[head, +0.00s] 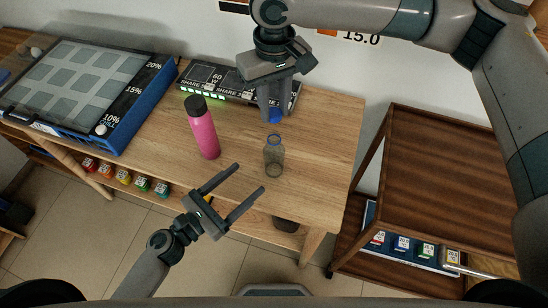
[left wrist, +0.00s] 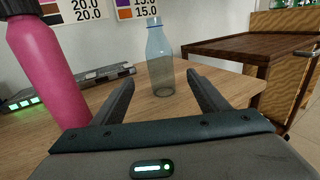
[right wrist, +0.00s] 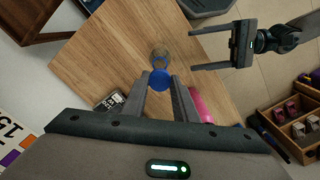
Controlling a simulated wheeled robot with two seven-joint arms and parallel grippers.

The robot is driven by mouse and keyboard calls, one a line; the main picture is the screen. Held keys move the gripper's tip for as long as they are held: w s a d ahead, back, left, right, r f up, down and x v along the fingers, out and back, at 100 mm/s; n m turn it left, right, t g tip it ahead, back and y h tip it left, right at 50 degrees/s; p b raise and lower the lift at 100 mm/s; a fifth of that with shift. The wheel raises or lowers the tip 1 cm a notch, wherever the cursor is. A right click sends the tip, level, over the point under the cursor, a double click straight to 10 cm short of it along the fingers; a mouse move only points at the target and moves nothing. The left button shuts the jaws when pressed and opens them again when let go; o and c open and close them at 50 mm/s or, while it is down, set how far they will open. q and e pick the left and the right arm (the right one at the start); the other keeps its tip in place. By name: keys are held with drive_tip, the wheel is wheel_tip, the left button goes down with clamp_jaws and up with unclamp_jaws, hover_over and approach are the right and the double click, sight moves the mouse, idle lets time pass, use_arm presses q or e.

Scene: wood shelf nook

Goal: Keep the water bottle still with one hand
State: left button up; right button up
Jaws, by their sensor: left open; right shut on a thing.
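A clear bottle (head: 273,160) with a bluish neck stands upright near the table's front right part. It also shows in the left wrist view (left wrist: 160,62), beyond and between my open fingers, and from above in the right wrist view (right wrist: 161,55). My left gripper (head: 249,177) is open and empty, just in front of the bottle, with its fingers apart from it. My right gripper (head: 273,116) is shut on a blue cap (right wrist: 159,79) and holds it above and behind the bottle's mouth. The cap appears separate from the bottle.
A pink bottle with a black lid (head: 203,132) stands left of the clear bottle. A black strip with green lights (head: 213,90) lies at the table's back. A blue-sided panel box (head: 88,90) fills the left. A dark wooden cart (head: 440,175) stands at the right.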

sight(274, 156)
use_arm(q)
drive_tip(key=shift+d, duration=0.1)
drive_tip(key=shift+x, duration=5.95)
drive_tip(key=shift+c, duration=0.6)
drive_tip(key=c, duration=1.5)
use_arm(e)
drive_tip(key=shift+f, duration=2.45)
